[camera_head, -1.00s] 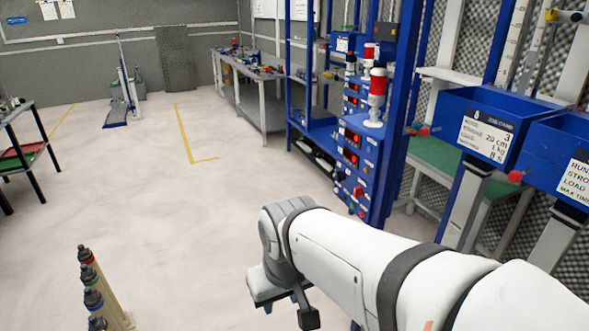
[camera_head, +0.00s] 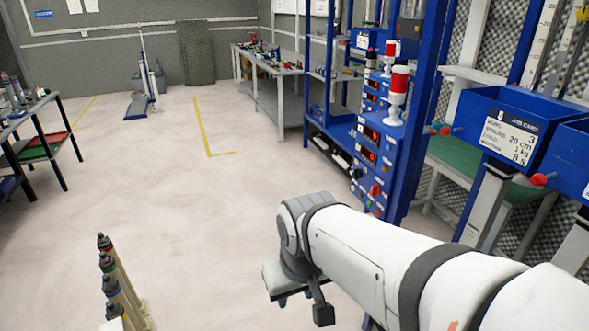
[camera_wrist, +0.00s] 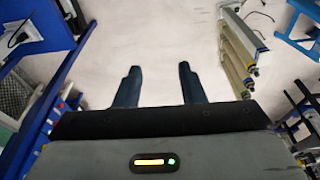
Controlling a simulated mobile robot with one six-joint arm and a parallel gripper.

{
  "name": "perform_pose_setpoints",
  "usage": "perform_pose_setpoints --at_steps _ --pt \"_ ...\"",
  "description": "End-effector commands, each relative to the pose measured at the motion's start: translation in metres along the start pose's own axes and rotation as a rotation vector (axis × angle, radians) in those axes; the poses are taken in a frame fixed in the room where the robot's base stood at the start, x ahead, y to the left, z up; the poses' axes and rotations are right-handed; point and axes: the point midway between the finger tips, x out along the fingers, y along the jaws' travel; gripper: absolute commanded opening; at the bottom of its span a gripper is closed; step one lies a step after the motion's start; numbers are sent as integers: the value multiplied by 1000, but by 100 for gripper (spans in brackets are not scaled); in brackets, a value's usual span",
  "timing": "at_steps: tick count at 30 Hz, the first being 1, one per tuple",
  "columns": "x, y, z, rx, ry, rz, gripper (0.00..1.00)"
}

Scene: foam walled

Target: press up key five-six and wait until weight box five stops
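A second blue box (camera_head: 572,165) is cut by the right edge. A blue control column (camera_head: 372,165) with red displays, knobs and buttons stands left of them; single keys are too small to tell apart. My gripper (camera_wrist: 158,85) shows two dark fingers apart with nothing between them, over pale floor. In the head view my white arm reaches low in front of the column, well short of it, and the fingertips are not clear.
Red-and-white beacons (camera_head: 397,95) stand on the column. A grey bench (camera_head: 262,65) is behind it. Upright cylinders (camera_head: 122,275) stand at the lower left, and they also show in the wrist view (camera_wrist: 240,55). A dark table (camera_head: 35,125) is at the left. The middle floor is clear.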

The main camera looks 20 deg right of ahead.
Motion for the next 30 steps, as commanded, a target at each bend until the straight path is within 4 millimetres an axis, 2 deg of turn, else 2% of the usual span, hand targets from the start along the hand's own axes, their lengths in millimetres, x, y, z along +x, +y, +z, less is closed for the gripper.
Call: perform_pose_setpoints --at_steps 2,13,30 --pt "0 0 0 0 0 0 30" --pt "0 0 0 0 0 0 0" --pt "0 0 0 0 0 0 0"
